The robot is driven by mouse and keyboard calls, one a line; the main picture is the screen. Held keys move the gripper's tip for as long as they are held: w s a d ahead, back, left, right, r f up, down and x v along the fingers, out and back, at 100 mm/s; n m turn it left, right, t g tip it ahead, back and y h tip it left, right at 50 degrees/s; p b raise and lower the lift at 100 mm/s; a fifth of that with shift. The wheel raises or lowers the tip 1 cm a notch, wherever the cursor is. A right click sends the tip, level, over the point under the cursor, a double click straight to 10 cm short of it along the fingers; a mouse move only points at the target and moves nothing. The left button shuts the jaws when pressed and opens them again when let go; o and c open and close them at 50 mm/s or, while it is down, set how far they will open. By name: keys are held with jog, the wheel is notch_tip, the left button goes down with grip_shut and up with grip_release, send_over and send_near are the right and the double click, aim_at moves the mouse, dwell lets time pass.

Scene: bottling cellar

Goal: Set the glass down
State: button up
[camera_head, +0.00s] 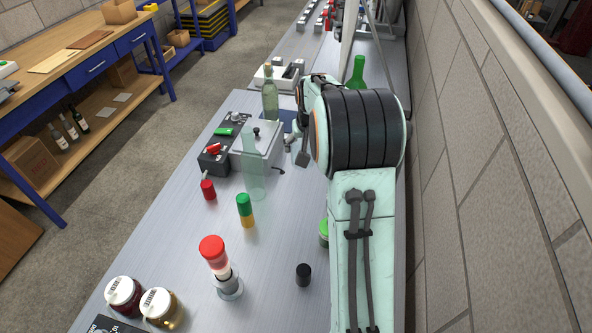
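My gripper (297,150) is mostly hidden behind my own arm. Only a grey finger part shows at the arm's left side, just right of a grey bench device. I cannot tell whether it is open or shut, or whether it holds a glass. No drinking glass shows clearly in its grasp.
The grey device (262,143) and a green-tinted bottle (270,97) stand near my gripper. A green bottle (357,72) stands behind. Nearer are a red-topped container (213,250), a green-and-yellow piece (245,210), a black cap (303,275) and two jars (160,307). A block wall (490,170) borders the right.

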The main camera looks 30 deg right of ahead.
notch_tip(320, 180, down, 4)
jog(key=shift+w+r, duration=0.1)
jog(key=w+d+f, duration=0.1)
jog(key=w+f, duration=0.2)
jog(key=w+d+f, duration=0.2)
jog(key=w+f, duration=0.1)
jog(key=w, duration=0.1)
jog(key=w+d+f, duration=0.2)
jog(key=w+f, duration=0.1)
jog(key=w, duration=0.1)
jog(key=shift+w+d, duration=0.15)
jog(key=shift+w, duration=0.1)
jog(key=shift+w+d+f, duration=0.25)
jog(key=shift+w+f, duration=0.25)
jog(key=shift+f, duration=1.6)
jog(key=o, duration=1.2)
jog(key=shift+f, duration=0.1)
jog(key=shift+o, duration=0.2)
